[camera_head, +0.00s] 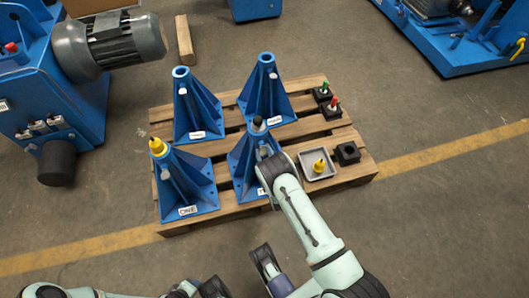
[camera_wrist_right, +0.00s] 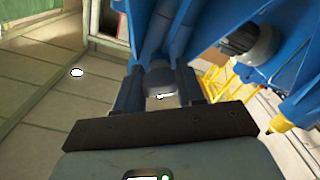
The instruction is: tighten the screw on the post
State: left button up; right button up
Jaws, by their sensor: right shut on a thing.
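Several blue posts stand on a wooden pallet (camera_head: 225,160) in the head view. The front right post (camera_head: 240,165) has a dark cap on its top (camera_head: 258,124). My right gripper (camera_head: 264,153) is at this post's upper side, and the arm hides part of the post and its label. In the right wrist view my right gripper (camera_wrist_right: 160,90) is shut on a grey-blue cylindrical screw (camera_wrist_right: 161,78) against the blue post. The screw's seating is hidden. My left gripper is at the bottom edge of the head view, partly cut off; its jaws cannot be made out.
The front left post (camera_head: 185,188), labelled ONE, has a yellow top. Black blocks (camera_head: 347,153) stand on the pallet's right side, some with red or green pieces. A blue motor machine (camera_head: 70,95) stands at left. Floor in front is clear.

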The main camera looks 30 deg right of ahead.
jog(key=m, duration=0.6)
jog(key=shift+s+a+f, duration=0.1)
dwell(0.6)
jog(key=o, duration=0.9)
jog(key=shift+o, duration=0.7)
pick_arm(q)
jog(key=s+d+r+g+h+p, duration=0.1)
jog(key=s+d+r+g+p, duration=0.1)
jog(key=s+r+p, duration=0.3)
jog(key=shift+s+d+r+m+g+p, duration=0.35)
jog(key=shift+s+d+r, duration=0.45)
jog(key=shift+s, duration=0.6)
pick_arm(e)
jog(key=v, duration=1.3)
jog(key=shift+s, duration=0.2)
